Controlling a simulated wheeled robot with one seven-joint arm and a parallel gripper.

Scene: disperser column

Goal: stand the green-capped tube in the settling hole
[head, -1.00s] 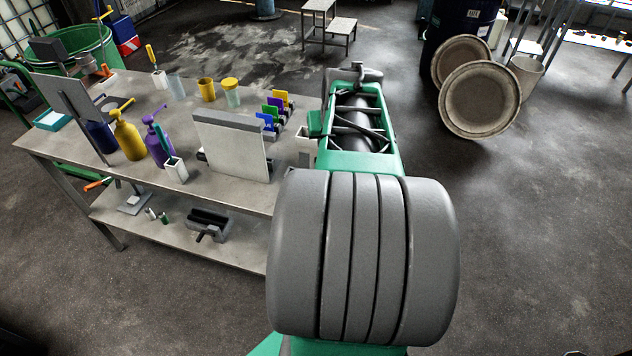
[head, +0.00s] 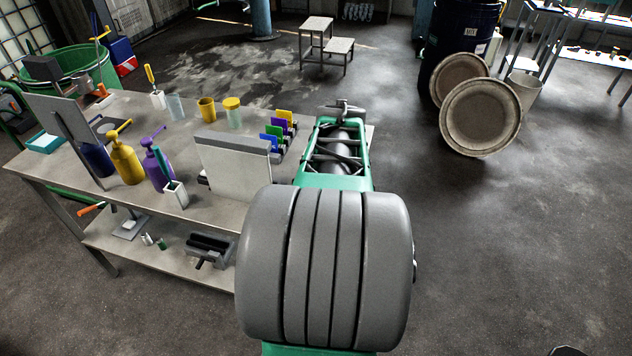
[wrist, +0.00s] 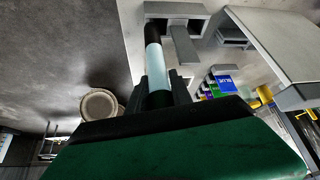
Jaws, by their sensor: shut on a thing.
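In the wrist view my gripper (wrist: 158,93) is shut on a slim tube (wrist: 157,66). The tube has a pale blue middle, a black far end and a dark green part, apparently its cap, between the fingers. Its far end points at a grey block (wrist: 176,9) by the bench edge and overlaps it in the picture. I cannot tell whether they touch. No settling hole can be made out in either view. In the head view my arm hides the tube and the fingers.
The bench (head: 95,205) holds a white panel (head: 235,165), coloured clips (head: 275,138), a yellow bottle (head: 126,158) and a purple bottle (head: 157,165). Its lower shelf holds a dark vise-like tool (head: 210,247). Round dishes (head: 480,117) stand on the floor at right, beside open floor.

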